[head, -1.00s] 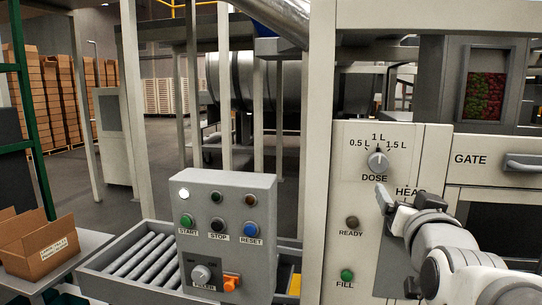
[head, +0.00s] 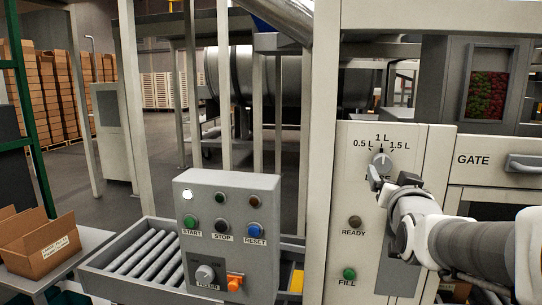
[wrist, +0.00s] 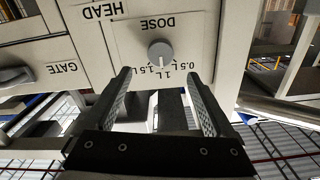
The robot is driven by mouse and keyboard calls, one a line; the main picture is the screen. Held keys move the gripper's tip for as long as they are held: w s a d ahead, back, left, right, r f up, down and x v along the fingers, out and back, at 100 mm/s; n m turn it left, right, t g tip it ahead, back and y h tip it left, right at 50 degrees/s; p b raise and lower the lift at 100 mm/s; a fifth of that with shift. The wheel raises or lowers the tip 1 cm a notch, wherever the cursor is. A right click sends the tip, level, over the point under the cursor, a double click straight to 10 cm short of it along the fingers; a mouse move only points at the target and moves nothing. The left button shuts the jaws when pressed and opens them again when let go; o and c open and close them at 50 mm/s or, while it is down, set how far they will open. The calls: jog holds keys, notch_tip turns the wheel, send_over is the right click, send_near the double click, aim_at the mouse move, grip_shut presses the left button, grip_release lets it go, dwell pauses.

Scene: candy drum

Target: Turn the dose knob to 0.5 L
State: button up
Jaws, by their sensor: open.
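The dose knob (head: 381,163) is a round grey knob on the pale panel, below the marks 0.5 L, 1 L and 1.5 L. Its pointer stands at 1 L. In the wrist view, where the panel appears upside down, the knob (wrist: 160,53) shows beyond the fingertips and roughly midway between them. My gripper (wrist: 158,86) is open and empty, its two dark fingers apart and not touching the knob. In the head view my gripper (head: 391,188) is just below the knob and covers part of the DOSE label.
Below the knob are the READY lamp (head: 354,222) and green FILL button (head: 349,274). The GATE handle (head: 524,163) juts out at the right. A grey control box (head: 228,258) stands to the left, by a roller conveyor (head: 140,262) and an open carton (head: 40,250).

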aim_at(383, 164)
jog(key=p+x, duration=0.2)
jog(key=x, duration=0.7)
jog(key=shift+w, duration=0.25)
jog(key=shift+f, duration=0.1)
jog(key=c, duration=1.4)
